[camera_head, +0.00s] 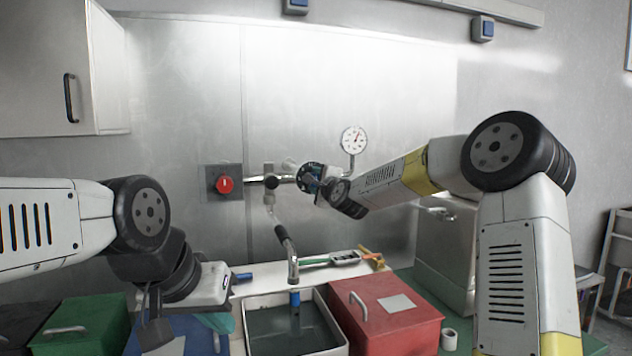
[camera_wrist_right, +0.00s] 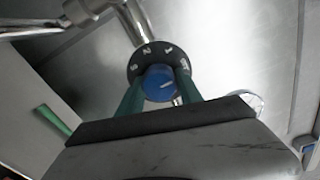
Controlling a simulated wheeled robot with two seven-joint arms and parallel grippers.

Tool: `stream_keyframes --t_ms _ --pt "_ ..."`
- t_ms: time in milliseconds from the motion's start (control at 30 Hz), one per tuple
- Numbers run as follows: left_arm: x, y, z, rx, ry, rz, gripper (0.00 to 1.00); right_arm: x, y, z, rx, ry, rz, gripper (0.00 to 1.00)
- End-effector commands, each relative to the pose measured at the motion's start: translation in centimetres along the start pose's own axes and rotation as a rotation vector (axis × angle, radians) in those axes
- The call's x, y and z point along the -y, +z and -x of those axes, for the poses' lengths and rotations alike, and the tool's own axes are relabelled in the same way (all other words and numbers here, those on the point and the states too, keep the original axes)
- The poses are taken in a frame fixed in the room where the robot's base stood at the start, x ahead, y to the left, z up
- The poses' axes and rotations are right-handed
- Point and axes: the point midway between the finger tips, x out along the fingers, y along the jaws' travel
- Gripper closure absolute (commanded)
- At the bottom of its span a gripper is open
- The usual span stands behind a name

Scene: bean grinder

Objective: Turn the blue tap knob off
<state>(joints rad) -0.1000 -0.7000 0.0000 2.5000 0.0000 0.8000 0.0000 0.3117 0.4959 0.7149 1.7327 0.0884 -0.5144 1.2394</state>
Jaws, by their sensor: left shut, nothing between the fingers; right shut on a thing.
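The blue tap knob (camera_wrist_right: 158,84) shows in the right wrist view, in front of a dark round dial (camera_wrist_right: 150,57) with white marks. A white line on the knob slants up to the right. My right gripper (camera_wrist_right: 160,88) is shut on the knob, with one green finger on each side. In the head view the dial (camera_head: 307,176) sits at the wall pipe, and my right gripper (camera_head: 320,184) hides most of the knob. My left gripper (camera_head: 222,322) is shut and empty at the lower left, apart from the tap.
A red knob (camera_head: 224,185) is on the pipe's left end. A gauge (camera_head: 354,140) stands close to the right gripper. The spout (camera_head: 292,262) hangs over a sink (camera_head: 337,342) of dark liquid; flow is unclear. A red box (camera_head: 400,325) stands right of it.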

Motion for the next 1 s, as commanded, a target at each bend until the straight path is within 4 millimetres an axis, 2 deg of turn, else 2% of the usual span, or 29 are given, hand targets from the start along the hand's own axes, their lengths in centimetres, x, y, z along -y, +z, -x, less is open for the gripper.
stream_keyframes --t_ms 667,700,800,1000 --pt "0.00 0.00 0.00 0.000 0.000 0.000 1.00 -0.21 -0.11 0.01 -0.002 0.003 -0.067 0.98" --pt "0.00 0.00 0.00 0.000 0.000 0.000 1.00 -0.21 -0.12 0.01 -0.002 0.003 -0.067 0.54" --pt "0.00 0.00 0.00 0.000 0.000 0.000 1.00 -0.19 -0.10 0.01 -0.002 0.003 -0.066 0.36" --pt "0.00 0.00 0.00 0.000 0.000 0.000 1.00 -0.11 -0.05 0.00 -0.001 0.001 -0.065 0.36"
